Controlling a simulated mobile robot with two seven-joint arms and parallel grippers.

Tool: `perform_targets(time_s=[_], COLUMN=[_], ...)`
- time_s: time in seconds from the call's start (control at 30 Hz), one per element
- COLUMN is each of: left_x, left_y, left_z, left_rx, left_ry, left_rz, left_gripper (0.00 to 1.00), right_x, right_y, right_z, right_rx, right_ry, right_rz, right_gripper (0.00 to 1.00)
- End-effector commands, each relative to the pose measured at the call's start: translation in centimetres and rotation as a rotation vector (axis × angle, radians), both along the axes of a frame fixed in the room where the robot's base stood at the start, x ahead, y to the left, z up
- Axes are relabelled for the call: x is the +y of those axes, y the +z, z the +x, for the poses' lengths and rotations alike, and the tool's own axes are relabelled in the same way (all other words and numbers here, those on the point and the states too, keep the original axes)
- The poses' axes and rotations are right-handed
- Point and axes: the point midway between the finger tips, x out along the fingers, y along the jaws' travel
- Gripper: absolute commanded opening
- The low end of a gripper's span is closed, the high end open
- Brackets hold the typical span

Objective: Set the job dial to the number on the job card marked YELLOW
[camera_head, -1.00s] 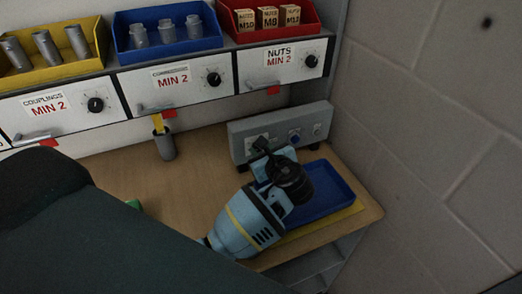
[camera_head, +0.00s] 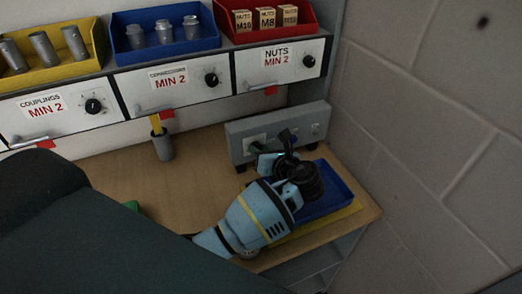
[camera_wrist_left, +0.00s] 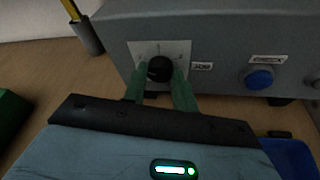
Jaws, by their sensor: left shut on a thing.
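The job dial (camera_wrist_left: 160,69) is a black round knob on a pale plate with marks, on the front of a grey box (camera_wrist_left: 110,50) with a "JOB" label. My left gripper (camera_wrist_left: 159,80) has its two green fingers shut on the dial, one on each side. In the head view the grey box (camera_head: 234,140) stands at the back right of the bench, and my left gripper (camera_head: 261,148) reaches its front. The number the dial points to is too small to read. No job card marked YELLOW can be made out. My right gripper is out of view.
A blue button (camera_wrist_left: 259,78) sits right of the dial. A blue tray (camera_head: 338,191) lies in front of the box, under my left wrist. A grey cup (camera_head: 163,147) with a yellow item stands left of it. Drawers (camera_head: 175,88) and bins line the back; a block wall (camera_head: 440,130) closes the right.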

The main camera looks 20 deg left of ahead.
Motion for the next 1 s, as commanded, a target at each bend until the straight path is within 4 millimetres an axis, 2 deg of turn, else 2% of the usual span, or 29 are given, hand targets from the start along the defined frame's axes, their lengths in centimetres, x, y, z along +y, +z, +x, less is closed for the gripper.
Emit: perform_targets(time_s=[0.3,0.33,0.5,0.8,1.0], left_x=[0.0,0.0,0.0,-0.2,-2.2], left_y=[-0.1,-0.1,-0.1,0.0,0.6], left_z=[-0.1,-0.1,0.0,-0.1,-1.3], left_rx=[0.003,0.003,0.002,0.001,-0.001], left_ry=[0.001,0.001,0.0,-0.001,-0.001], left_rz=[0.0,0.0,-0.001,-0.001,-0.004], left_gripper=[0.05,0.31,0.5,0.5,0.5], right_x=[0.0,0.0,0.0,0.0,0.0], right_y=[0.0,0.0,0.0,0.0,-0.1], right_z=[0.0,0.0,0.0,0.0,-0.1], right_rx=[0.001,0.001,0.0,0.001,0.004], right_ry=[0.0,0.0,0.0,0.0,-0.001], right_rz=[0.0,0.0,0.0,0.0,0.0], right_gripper=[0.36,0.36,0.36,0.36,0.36])
